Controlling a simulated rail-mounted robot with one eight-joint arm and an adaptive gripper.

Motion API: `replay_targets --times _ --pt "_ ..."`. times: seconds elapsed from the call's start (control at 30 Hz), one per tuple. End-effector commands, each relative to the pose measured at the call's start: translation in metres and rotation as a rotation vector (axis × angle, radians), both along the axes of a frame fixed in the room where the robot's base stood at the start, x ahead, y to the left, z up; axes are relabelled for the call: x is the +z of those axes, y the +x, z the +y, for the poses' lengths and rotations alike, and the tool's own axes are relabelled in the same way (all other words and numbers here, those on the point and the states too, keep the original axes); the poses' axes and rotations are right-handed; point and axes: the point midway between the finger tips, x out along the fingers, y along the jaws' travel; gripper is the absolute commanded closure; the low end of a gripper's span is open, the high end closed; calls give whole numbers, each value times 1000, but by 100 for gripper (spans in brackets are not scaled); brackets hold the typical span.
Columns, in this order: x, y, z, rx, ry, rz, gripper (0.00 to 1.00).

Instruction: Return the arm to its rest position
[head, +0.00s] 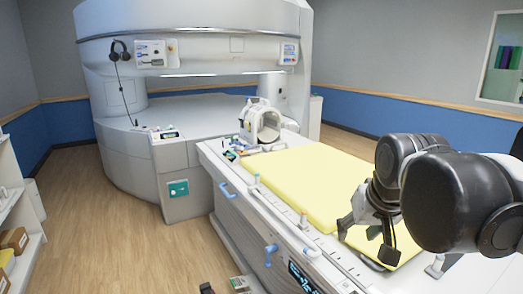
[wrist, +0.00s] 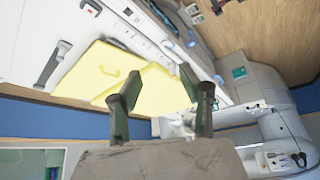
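My gripper (head: 369,240) hangs over the near end of the patient table in the head view, at the lower right, with my dark arm links above and right of it. In the wrist view my gripper (wrist: 164,100) shows two fingers spread apart with nothing between them. It is open and empty. The yellow pad (head: 300,180) lies under and beyond it on the white patient table (head: 262,215). The pad also shows in the wrist view (wrist: 105,72). The height of the fingertips above the pad is hard to tell.
The large white open magnet (head: 190,100) stands at the back. A white head coil (head: 262,122) sits at the table's far end. Headphones (head: 120,50) hang on the magnet. A shelf with boxes (head: 14,240) is at the left edge. The wooden floor left of the table is mostly clear.

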Motion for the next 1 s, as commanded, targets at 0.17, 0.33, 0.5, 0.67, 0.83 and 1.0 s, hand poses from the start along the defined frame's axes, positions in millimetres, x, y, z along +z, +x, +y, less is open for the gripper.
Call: replay_targets --times 0.17,0.33,0.5,0.67,0.83,1.0 --pt "-30 -50 -1 6 -5 -47 61" --pt "-59 -86 -2 12 -10 -86 61" --pt "-77 -104 -3 15 -13 -108 61" --pt "-81 -109 -3 17 -14 -115 61" --pt "-81 -108 -3 17 -14 -115 61" --pt "-81 -108 -2 17 -14 -114 61"
